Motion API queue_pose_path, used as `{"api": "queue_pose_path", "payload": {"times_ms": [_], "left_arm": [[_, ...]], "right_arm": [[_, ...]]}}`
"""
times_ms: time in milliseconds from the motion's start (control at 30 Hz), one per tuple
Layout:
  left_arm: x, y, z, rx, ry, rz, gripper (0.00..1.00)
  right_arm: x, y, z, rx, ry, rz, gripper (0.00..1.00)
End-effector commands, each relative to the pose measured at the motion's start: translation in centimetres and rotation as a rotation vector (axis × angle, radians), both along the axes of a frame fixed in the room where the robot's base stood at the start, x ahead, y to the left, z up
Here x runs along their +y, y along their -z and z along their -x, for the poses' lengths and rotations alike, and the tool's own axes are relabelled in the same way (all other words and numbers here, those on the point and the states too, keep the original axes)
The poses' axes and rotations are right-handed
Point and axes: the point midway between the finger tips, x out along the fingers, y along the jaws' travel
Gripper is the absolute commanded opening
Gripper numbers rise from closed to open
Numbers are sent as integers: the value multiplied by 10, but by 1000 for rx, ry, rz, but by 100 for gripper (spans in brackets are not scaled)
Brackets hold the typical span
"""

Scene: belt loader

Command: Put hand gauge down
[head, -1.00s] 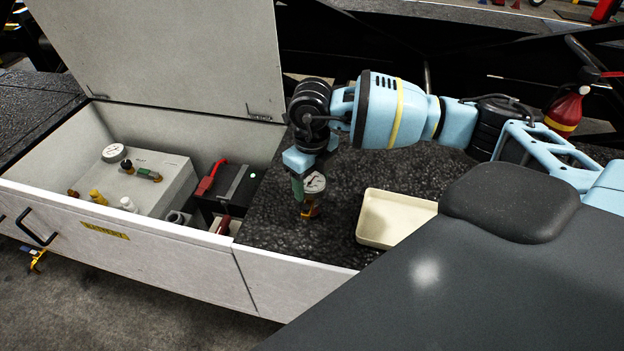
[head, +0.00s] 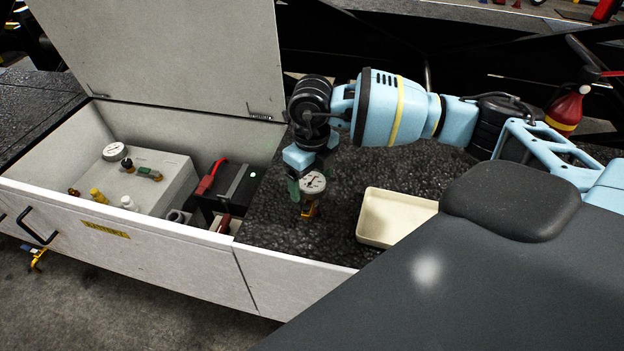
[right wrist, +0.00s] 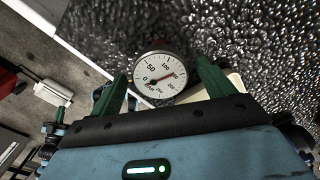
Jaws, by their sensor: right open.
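The hand gauge (head: 313,183) has a round white dial and a brass fitting below it. It stands about upright on the black, rough top of the loader (head: 350,165), just right of the open bin. My right gripper (head: 303,189) points down at the gauge with its green fingers around it. In the right wrist view the gauge's dial (right wrist: 160,75) shows between the two green fingers, which are spread with gaps on both sides. The foot of the gauge is partly hidden, so its contact with the surface is hard to see. My left gripper is not in view.
A cream tray (head: 392,240) lies on the black top to the right of the gauge. The open white bin (head: 60,205) on the left holds a grey box with a gauge (head: 114,151) and a black unit with a green light (head: 228,186). Its lid (head: 165,55) stands raised.

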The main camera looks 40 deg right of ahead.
Motion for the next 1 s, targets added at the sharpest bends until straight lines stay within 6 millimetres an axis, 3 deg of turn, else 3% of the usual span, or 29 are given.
{"api": "queue_pose_path", "payload": {"times_ms": [500,700,1000], "left_arm": [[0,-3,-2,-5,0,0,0],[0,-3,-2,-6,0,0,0],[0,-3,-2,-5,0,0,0]], "right_arm": [[0,-95,-1,-4,0,-1,81],[0,-112,0,-1,0,1,81],[0,-114,0,0,0,0,81]]}}
